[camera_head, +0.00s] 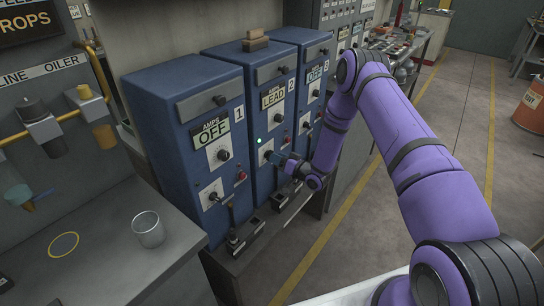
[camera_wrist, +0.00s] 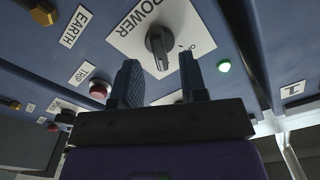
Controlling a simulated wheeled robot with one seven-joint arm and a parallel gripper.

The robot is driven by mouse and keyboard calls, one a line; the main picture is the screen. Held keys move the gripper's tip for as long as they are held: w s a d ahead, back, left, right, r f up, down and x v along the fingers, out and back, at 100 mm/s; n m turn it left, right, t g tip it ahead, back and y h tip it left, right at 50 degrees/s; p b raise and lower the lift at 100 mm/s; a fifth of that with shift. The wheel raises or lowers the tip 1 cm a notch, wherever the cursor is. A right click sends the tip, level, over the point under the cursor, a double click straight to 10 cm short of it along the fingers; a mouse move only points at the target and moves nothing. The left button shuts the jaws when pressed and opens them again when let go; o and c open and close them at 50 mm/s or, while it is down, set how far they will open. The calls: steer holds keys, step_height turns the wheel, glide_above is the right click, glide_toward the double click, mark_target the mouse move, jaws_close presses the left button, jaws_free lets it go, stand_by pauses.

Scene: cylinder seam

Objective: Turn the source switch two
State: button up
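The blue cabinet numbered 2 (camera_head: 257,100) stands in the middle of a row of three. Its upper display reads AMPS LEAD. On its front is a black rotary switch (camera_wrist: 160,45) on a white plate (camera_wrist: 130,35) marked POWER. In the head view the switch plate (camera_head: 264,149) is partly hidden by my gripper (camera_head: 271,157). A green lamp (camera_wrist: 224,65) beside the switch is lit. My gripper (camera_wrist: 160,75) is open, its two fingertips spread either side of the switch's lower end. I cannot tell whether they touch it.
Cabinet 1 (camera_head: 165,95), reading OFF, and cabinet 3 (camera_head: 305,48), also OFF, flank it closely. A red TRIP button (camera_wrist: 99,88) is near my fingers. A metal cup (camera_head: 148,230) stands on the bench (camera_head: 100,275) at left.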

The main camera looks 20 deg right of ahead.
steer(key=shift+x, duration=1.6)
jaws_close()
steer(key=n, duration=0.6)
steer(key=shift+a, duration=0.1)
steer(key=n, duration=0.5)
steer(key=shift+s+n, duration=0.15)
steer(key=shift+n, duration=0.25)
